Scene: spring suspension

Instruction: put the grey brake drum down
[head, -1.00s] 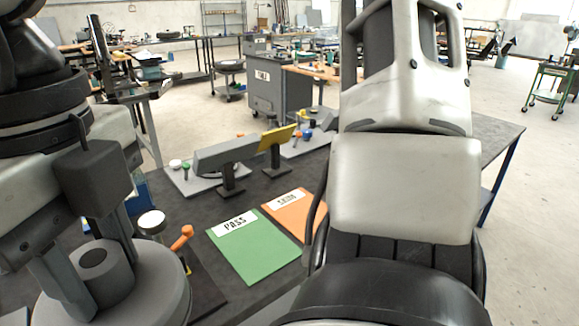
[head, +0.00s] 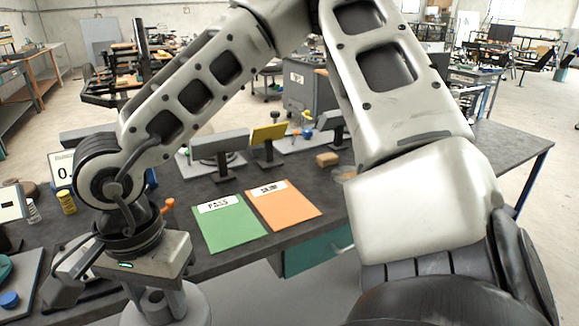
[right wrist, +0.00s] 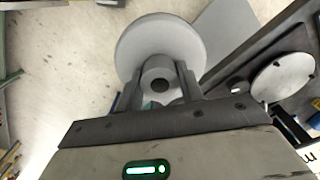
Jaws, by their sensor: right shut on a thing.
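The grey brake drum (head: 196,304) is at the bottom left of the head view, partly cut off by the frame edge. My right gripper (head: 158,296) points down with its fingers on the drum's hub. In the right wrist view, the drum's round plate (right wrist: 183,40) and hub (right wrist: 158,72) sit between the fingers of the gripper (right wrist: 158,92), which is shut on the hub. Bare floor shows beyond the drum, and it hangs clear, near the table's front edge. My left gripper is out of view.
The dark worktable (head: 330,203) carries a green PASS mat (head: 235,230) and an orange mat (head: 285,208), both empty. A display sign (head: 62,170), yellow jar (head: 66,202) and orange-handled tool (head: 168,204) stand left. A round metal disc (right wrist: 283,82) is right in the wrist view.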

